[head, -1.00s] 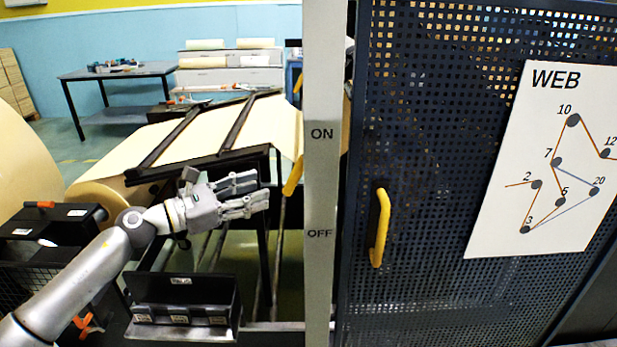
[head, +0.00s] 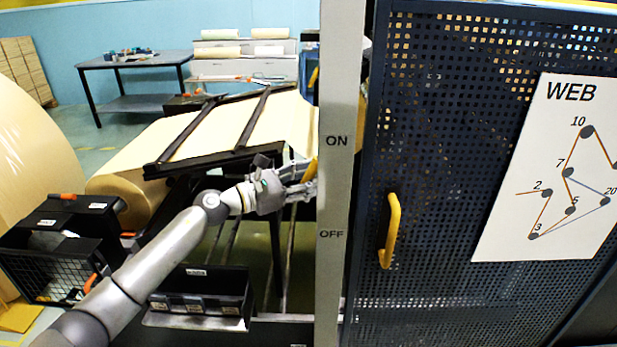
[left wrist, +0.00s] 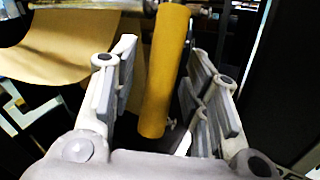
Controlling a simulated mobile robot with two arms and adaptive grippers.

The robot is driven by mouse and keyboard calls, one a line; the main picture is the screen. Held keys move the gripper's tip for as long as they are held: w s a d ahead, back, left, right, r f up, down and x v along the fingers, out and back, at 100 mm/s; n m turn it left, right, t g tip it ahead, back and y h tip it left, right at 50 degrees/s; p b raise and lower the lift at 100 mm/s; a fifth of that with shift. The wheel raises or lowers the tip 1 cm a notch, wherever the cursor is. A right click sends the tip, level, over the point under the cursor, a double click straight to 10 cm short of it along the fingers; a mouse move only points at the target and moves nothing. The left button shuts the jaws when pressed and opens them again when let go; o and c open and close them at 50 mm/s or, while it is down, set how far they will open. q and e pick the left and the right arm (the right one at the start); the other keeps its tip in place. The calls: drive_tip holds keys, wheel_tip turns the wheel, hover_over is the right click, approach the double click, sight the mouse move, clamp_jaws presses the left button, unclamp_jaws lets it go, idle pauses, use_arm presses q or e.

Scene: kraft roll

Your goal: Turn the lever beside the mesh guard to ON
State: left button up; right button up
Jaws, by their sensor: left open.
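The yellow lever (head: 312,169) is just left of the pale post (head: 334,190), below the height of its ON label and above its OFF label; the post and my fingers partly hide it. In the left wrist view the lever (left wrist: 168,75) is a thick yellow bar between the two fingers. My left gripper (head: 304,181) is open around the lever, and dark gaps show on both sides of the bar in the left wrist view. The mesh guard (head: 440,290) stands right of the post. My right gripper is not in view.
The mesh guard carries a fixed yellow handle (head: 390,231) and a white WEB sheet (head: 550,180). A black bin (head: 200,298) stands below my left arm. Kraft paper (head: 225,125) runs under dark bars behind it. A large roll (head: 30,145) is at the left.

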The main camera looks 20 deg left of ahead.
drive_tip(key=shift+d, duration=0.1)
use_arm(q)
clamp_jaws()
